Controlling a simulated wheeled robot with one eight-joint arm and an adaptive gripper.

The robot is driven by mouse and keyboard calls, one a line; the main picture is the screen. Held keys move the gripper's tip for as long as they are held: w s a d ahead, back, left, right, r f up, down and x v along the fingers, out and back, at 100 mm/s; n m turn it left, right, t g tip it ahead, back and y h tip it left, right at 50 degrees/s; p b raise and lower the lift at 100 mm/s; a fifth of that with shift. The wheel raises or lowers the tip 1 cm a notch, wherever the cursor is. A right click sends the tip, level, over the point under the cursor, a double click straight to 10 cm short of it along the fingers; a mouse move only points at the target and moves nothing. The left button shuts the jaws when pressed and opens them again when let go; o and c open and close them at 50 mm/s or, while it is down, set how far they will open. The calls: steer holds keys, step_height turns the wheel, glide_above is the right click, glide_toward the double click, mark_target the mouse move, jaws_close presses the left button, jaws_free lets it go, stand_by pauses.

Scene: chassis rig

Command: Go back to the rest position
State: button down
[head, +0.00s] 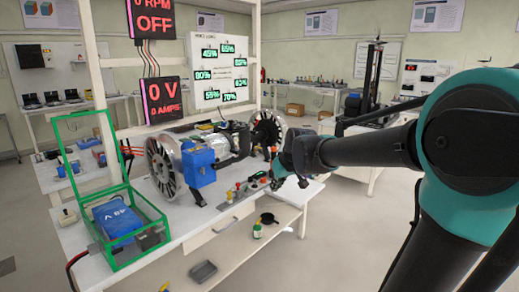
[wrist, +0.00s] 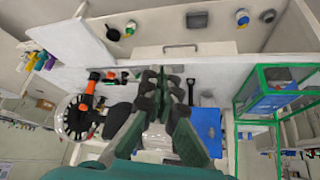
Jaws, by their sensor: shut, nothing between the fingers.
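My gripper (head: 284,174) is at the end of my dark and teal arm, which reaches in from the right in the head view. It hovers by the front right edge of the white workbench (head: 213,217), near the small controls there. In the wrist view my gripper (wrist: 166,78) has its fingers close together, shut, with nothing held. The chassis rig (head: 201,165), with a blue block and two wheels, stands on the bench to the left of my gripper. I cannot tell whether the fingers touch anything on the bench.
A green frame (head: 163,232) with a blue battery (head: 117,219) stands at the bench's left end. A row of knobs and switches (head: 240,191) runs along the front edge. A lower shelf (head: 230,252) holds a bottle (head: 257,230) and a grey tray (head: 203,271). Floor in front is open.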

steer(key=s+d+f+m+g+h, duration=0.1)
steer(key=s+d+f+m, duration=0.1)
steer(key=s+d+f, duration=0.5)
steer(key=s+d+f+m+h, duration=0.1)
steer(key=s+d+f+m, duration=0.2)
steer(key=s+d+f, duration=0.4)
steer(key=s+f, duration=0.4)
steer(key=s, duration=0.4)
steer(key=shift+s+f+g+h, duration=0.3)
steer(key=shift+f+g+h, duration=0.05)
steer(key=shift+g+h, duration=0.05)
steer(key=shift+a, duration=0.1)
